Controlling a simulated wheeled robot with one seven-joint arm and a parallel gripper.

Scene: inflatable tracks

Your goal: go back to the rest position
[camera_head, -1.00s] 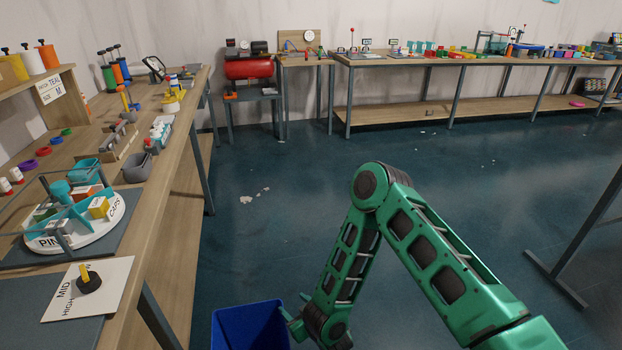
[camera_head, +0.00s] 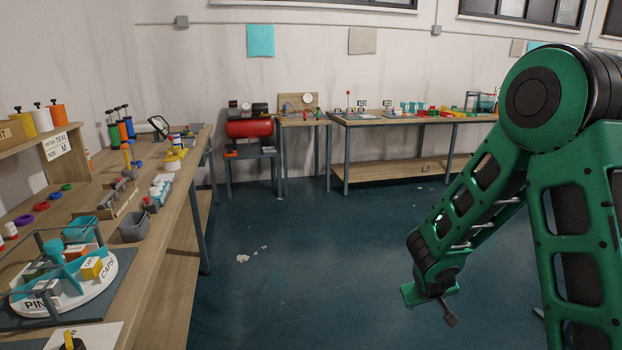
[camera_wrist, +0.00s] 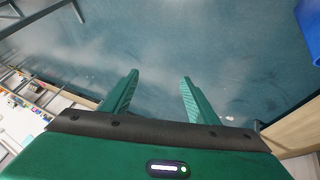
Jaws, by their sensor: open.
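My gripper (camera_wrist: 158,95) shows in the wrist view with its two green fingers spread apart. Nothing is between them; the dark blue-green floor (camera_wrist: 150,50) lies beyond. In the head view my green arm is folded at the right side of the picture, with my gripper (camera_head: 432,297) hanging low over open floor, clear of the bench. Its fingers are hard to make out there.
A wooden workbench (camera_head: 165,225) runs along the left with a round divided tray (camera_head: 100,292), a grey bin (camera_head: 134,226) and bottles. Another long bench (camera_head: 400,119) stands by the back wall. A blue bin (camera_wrist: 312,25) shows at the wrist view's upper right.

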